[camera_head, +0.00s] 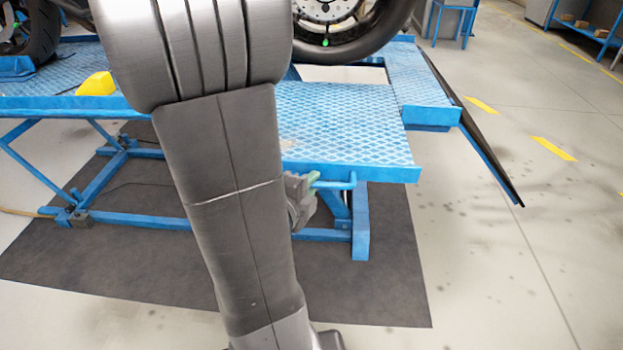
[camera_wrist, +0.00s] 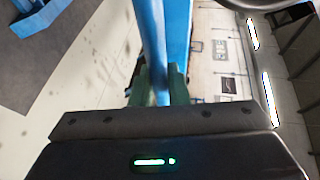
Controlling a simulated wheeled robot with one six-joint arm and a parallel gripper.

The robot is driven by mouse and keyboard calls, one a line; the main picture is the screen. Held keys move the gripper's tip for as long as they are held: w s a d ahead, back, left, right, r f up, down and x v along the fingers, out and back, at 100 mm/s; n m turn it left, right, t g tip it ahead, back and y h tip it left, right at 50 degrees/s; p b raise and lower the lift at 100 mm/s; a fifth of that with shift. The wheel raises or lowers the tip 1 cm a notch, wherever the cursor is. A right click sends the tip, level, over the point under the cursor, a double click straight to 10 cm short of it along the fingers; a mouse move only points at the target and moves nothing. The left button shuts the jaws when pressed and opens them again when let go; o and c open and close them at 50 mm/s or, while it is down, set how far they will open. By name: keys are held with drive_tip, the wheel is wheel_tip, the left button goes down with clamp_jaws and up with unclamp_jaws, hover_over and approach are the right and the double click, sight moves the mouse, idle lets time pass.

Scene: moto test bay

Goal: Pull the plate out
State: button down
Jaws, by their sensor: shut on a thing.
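The blue diamond-tread plate (camera_head: 350,125) lies level at the lift's near end, below the motorcycle wheel. A pale gap shows behind its far edge. A blue bar handle (camera_head: 338,185) sticks out under its front edge. My gripper (camera_head: 313,180) is shut on this handle, with green fingertips around the bar. My arm hides most of the gripper and the plate's left part. In the wrist view, the green fingers (camera_wrist: 158,88) close on the blue handle bar (camera_wrist: 150,35).
The motorcycle wheel (camera_head: 345,25) stands just behind the plate. A blue side ramp (camera_head: 420,95) adjoins at the right, with a dark sloping panel (camera_head: 485,145) beyond it. A yellow object (camera_head: 97,84) sits on the lift at left. A dark mat (camera_head: 385,270) and clear floor lie in front.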

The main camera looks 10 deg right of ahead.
idle(0.3)
drive_tip(key=c, duration=1.4)
unclamp_jaws()
drive_tip(key=p+v, duration=0.2)
drive_tip(key=v, duration=1.2)
drive_tip(key=shift+f, duration=0.1)
drive_tip(key=shift+d, duration=0.15)
drive_tip(key=b+x, duration=0.1)
drive_tip(key=x, duration=0.9)
